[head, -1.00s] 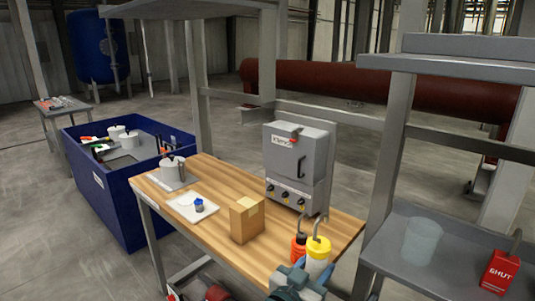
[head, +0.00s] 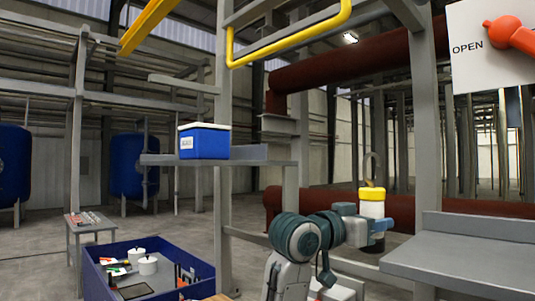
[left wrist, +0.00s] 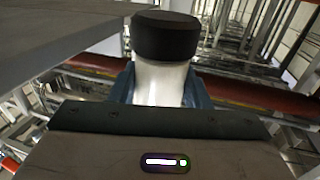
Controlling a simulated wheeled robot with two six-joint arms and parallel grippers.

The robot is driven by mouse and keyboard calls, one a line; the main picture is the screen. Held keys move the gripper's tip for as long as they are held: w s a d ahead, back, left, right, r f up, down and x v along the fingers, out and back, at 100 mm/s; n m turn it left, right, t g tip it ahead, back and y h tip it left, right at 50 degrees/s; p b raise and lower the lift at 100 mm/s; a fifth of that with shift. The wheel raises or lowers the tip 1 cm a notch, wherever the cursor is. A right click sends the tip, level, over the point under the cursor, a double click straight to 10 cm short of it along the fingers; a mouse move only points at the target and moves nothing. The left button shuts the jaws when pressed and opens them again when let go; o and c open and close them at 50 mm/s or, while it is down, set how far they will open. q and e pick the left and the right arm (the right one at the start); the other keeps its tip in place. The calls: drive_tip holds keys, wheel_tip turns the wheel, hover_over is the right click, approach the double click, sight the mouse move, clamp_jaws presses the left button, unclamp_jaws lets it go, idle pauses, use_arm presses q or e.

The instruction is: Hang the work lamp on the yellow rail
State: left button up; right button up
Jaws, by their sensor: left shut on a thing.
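The work lamp (head: 371,208) is upright, with a yellow top, a white body, a dark end below and a grey hook above. My left gripper (head: 378,224) is shut on its body, right of centre in the head view. In the left wrist view the lamp's white body (left wrist: 160,84) and black end stand between the fingers. The yellow rail (head: 300,46) is a bent bar at the top centre of the head view, above and left of the lamp. The lamp's hook is free and apart from the rail. My right gripper is not in view.
A grey shelf (head: 265,162) holds a blue box with a white lid (head: 204,141). A grey shelf (head: 460,262) lies right of my gripper. Grey posts (head: 427,120) flank the space. An OPEN sign with a red handle (head: 510,36) is upper right. A blue bin (head: 205,271) stands lower left.

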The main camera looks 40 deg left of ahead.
use_arm(q)
drive_tip(key=s+a+r+y+p, duration=0.15)
drive_tip(key=s+a+r, duration=0.35)
drive_tip(key=r, duration=0.5)
drive_tip(key=s+a+r+n+p, duration=0.1)
drive_tip(key=s+a+r+p, duration=0.15)
drive_tip(key=s+r, duration=0.65)
drive_tip(key=s+a+r+p, duration=0.1)
drive_tip(key=s+a+r, duration=0.35)
drive_tip(key=r, duration=0.65)
drive_tip(key=w+d+f, duration=0.1)
drive_tip(key=w+f, duration=0.2)
drive_tip(key=w, duration=0.6)
drive_tip(key=shift+w+t+p, duration=0.3)
drive_tip(key=shift+w, duration=0.05)
drive_tip(key=o, duration=1.2)
